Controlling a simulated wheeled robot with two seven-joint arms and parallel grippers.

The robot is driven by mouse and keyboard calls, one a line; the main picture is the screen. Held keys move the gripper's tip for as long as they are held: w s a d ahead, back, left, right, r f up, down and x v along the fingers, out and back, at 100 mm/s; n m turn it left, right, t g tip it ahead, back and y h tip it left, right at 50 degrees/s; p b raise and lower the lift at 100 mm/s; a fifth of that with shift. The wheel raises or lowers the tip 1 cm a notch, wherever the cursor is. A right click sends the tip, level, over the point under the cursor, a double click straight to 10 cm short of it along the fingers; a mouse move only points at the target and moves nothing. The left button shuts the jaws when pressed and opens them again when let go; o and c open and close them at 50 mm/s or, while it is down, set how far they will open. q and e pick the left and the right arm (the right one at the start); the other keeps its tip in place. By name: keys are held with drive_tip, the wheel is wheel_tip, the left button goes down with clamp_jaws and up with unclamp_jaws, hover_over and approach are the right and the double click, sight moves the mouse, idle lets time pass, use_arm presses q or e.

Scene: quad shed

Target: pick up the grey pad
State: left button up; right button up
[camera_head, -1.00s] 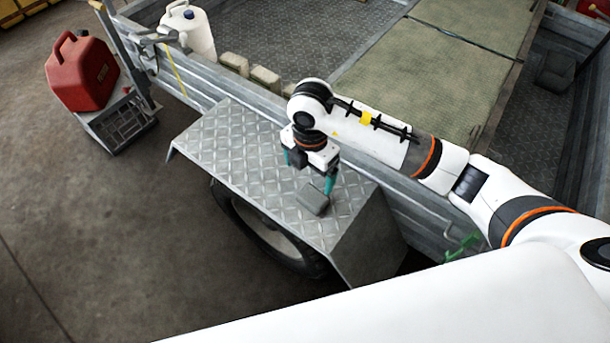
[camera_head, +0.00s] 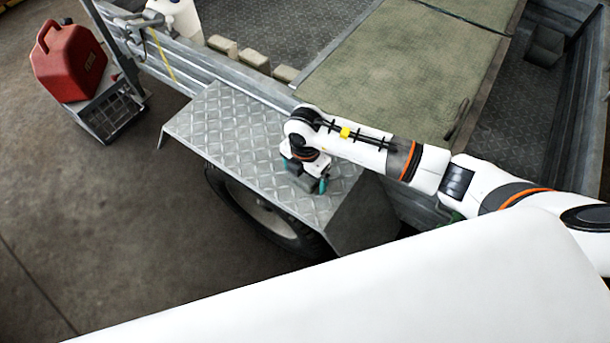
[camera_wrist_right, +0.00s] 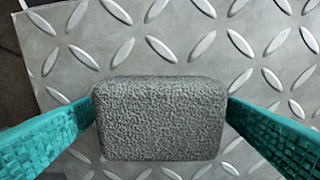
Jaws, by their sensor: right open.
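The grey pad (camera_wrist_right: 160,120) is a small rough block with rounded corners. It lies on the diamond-plate fender (camera_head: 215,125) of the trailer. In the wrist view it sits between the two teal fingers of my right gripper (camera_wrist_right: 160,128), which is open, with one finger at each side of the pad. In the head view my right gripper (camera_head: 304,182) is low over the fender, and the pad (camera_head: 301,184) is mostly hidden by it. My left gripper is not in view.
A wheel (camera_head: 265,215) sits under the fender. The trailer side wall (camera_head: 190,72) runs behind it, with several pale blocks (camera_head: 253,58) inside. A red jerrycan (camera_head: 70,62) stands at the left on a grey crate-like support.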

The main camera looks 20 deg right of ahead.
drive_tip(key=c, duration=1)
wheel_tip(320, 180, up, 10)
drive_tip(key=shift+r, duration=0.1)
drive_tip(key=shift+c, duration=0.2)
drive_tip(key=o, duration=0.4)
drive_tip(key=c, duration=0.3)
drive_tip(key=shift+c, duration=0.2)
